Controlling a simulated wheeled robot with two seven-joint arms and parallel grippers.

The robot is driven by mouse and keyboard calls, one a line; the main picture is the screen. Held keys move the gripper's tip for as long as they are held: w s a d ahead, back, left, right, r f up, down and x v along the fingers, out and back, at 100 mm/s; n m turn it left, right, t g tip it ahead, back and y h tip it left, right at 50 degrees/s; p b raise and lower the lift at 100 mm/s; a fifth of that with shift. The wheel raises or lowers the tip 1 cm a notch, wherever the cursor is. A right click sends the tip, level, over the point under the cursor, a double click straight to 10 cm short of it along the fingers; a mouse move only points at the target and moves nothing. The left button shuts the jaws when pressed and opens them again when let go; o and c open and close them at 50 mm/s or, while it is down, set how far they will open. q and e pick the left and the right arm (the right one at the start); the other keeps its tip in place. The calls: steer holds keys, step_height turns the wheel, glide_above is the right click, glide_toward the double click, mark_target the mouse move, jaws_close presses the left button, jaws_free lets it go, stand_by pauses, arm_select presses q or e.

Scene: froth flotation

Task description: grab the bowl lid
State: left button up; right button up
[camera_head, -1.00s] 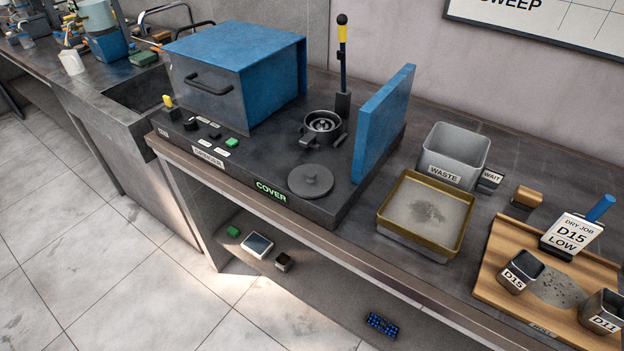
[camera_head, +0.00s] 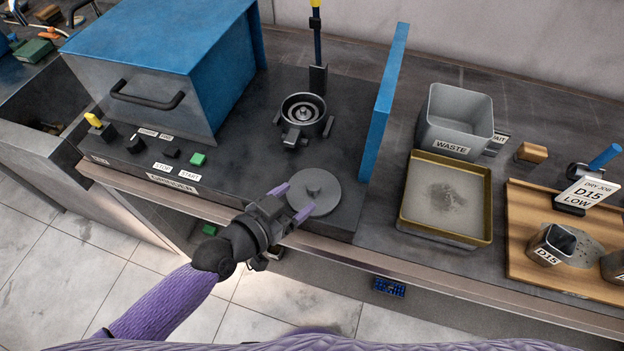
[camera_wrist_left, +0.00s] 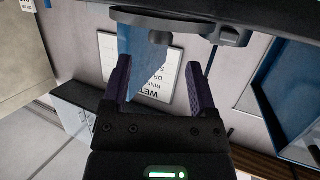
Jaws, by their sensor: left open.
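The bowl lid (camera_head: 327,203) is a flat grey disc with a small knob in its middle, lying on the dark machine top near its front edge. In the left wrist view, which is upside down, a dark disc with a knob (camera_wrist_left: 160,37), apparently the lid, shows edge-on at the top. My left gripper (camera_head: 292,201) is open and empty. Its purple fingers reach over the near left side of the lid, with the knob just beyond the fingertips. The fingers also show in the left wrist view (camera_wrist_left: 158,66). The bowl (camera_head: 303,115) stands uncovered behind the lid. My right gripper is not in view.
An upright blue panel (camera_head: 388,95) stands right of the lid, and a blue-topped housing (camera_head: 150,65) stands left. A yellow-topped lever (camera_head: 317,45) rises behind the bowl. A waste bin (camera_head: 455,112) and a gold-rimmed tray (camera_head: 408,195) stand to the right.

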mark_target(313, 186)
arm_select(q)
steer(key=b+x, duration=0.1)
steer(key=x, duration=0.5)
steer(key=shift+w, duration=0.15)
jaws_close()
